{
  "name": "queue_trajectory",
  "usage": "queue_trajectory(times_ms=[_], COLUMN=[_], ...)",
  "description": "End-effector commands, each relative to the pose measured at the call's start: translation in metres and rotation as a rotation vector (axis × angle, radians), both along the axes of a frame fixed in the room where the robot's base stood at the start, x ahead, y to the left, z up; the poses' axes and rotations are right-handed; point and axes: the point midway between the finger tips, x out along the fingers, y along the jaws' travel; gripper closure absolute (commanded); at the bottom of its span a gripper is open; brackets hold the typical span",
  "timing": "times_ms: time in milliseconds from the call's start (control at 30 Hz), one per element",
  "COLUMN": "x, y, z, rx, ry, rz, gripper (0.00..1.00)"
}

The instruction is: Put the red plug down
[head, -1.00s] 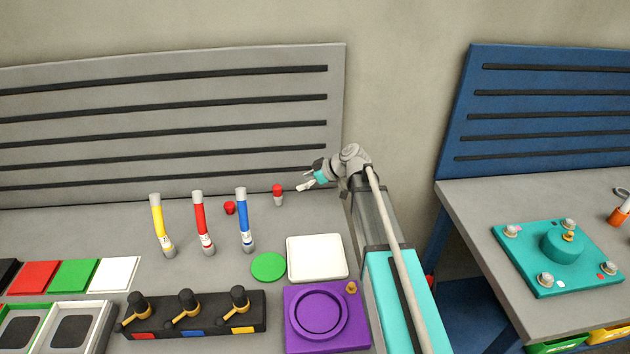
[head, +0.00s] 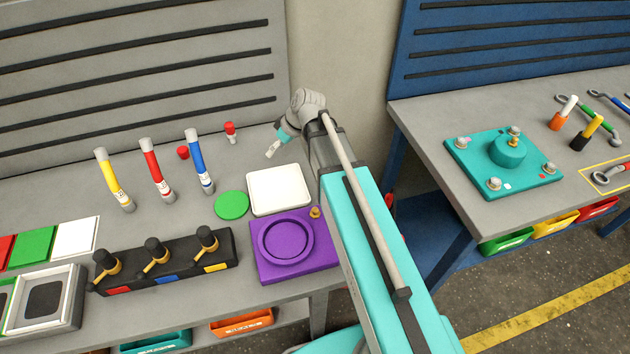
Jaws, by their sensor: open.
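A small plug with a red top and a pale grey lower part (head: 231,132) stands upright on the grey bench, near the back panel. My gripper (head: 272,149) is to the right of it and a little nearer the front, open and apart from it. No object shows between its fingers. A short red piece (head: 183,153) sits on the bench left of the plug, behind the blue tube; I cannot tell if it is a separate cap or another plug.
Yellow (head: 113,180), red (head: 156,172) and blue (head: 198,162) tubes stand left of the plug. A green disc (head: 231,205), white tray (head: 279,190) and purple fixture (head: 265,261) lie in front. A black lever block (head: 166,262) is front left. A second bench with a teal fixture (head: 505,164) stands right.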

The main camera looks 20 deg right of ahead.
Motion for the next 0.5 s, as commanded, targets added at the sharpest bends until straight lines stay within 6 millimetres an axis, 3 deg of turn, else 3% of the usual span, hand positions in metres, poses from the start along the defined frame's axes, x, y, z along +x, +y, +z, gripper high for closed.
queue_trajectory(times_ms=[33,200,500], x=[-0.02,-0.064,-0.124], y=[-0.006,-0.03,-0.067], z=[-0.005,-0.017,-0.025], rx=[-0.038,-0.168,-0.367], ry=[0.047,0.185,0.321], rz=[-0.052,-0.252,-0.585], gripper=[0.24,0.24,0.24])
